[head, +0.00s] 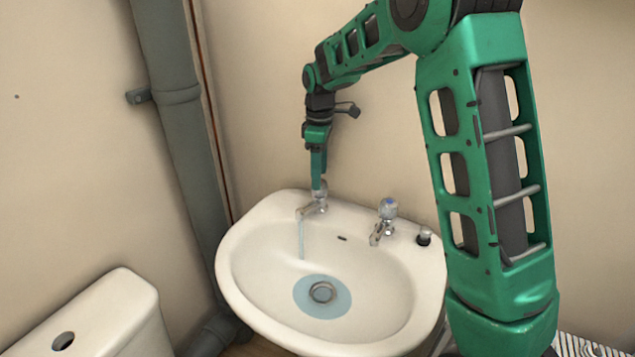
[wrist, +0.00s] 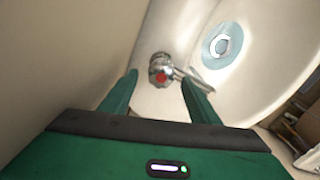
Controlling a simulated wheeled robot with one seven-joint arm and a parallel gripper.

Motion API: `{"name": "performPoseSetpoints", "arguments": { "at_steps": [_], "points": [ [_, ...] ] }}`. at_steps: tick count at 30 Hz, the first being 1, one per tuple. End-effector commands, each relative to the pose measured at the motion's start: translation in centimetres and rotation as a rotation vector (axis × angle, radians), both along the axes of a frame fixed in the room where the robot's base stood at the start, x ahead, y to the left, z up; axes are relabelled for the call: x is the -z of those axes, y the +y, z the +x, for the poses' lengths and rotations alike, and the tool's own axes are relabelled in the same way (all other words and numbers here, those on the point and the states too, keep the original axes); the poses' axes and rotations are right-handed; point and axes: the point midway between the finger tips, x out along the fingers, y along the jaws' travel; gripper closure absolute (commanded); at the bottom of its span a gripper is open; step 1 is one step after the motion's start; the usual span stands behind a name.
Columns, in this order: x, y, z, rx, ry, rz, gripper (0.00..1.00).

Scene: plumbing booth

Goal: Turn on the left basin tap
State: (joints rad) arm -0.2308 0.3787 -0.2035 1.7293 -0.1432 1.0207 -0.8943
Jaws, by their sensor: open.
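The left basin tap (head: 316,203) stands on the back left rim of the white basin (head: 257,222), with a thin stream of water (head: 301,240) falling from its spout. Its chrome handle with a red top (wrist: 159,77) shows in the wrist view, just beyond and between my fingertips. My gripper (head: 318,184) points down over this tap. In the wrist view my gripper (wrist: 158,78) has its two green fingers apart, with nothing clamped between them. A pale blue patch of water (head: 309,302) surrounds the drain (head: 322,292). Contact between fingers and handle cannot be told.
The right tap (head: 385,220), with a blue top, stands on the back rim. A small plug-like piece (head: 424,236) sits right of it. A grey pipe (head: 175,110) runs up the wall at the left. A white cistern (head: 110,316) stands at the lower left.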

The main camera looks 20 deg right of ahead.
Motion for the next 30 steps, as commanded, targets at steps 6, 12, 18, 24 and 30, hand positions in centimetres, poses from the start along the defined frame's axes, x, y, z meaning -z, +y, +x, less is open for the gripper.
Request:
{"name": "performPoseSetpoints", "arguments": {
  "at_steps": [6,12,18,24,30],
  "points": [
    [-4.2,0.0,0.1,0.0,-0.004,0.001,0.44],
    [-6.5,0.0,0.2,0.001,-0.004,0.001,0.44],
    [-7.2,-0.1,0.1,0.002,-0.002,0.0,0.44],
    [-7.2,-0.1,0.1,0.002,-0.002,0.0,0.44],
    [-7.1,-0.1,0.1,0.002,-0.002,0.0,0.44]
  ]
}}
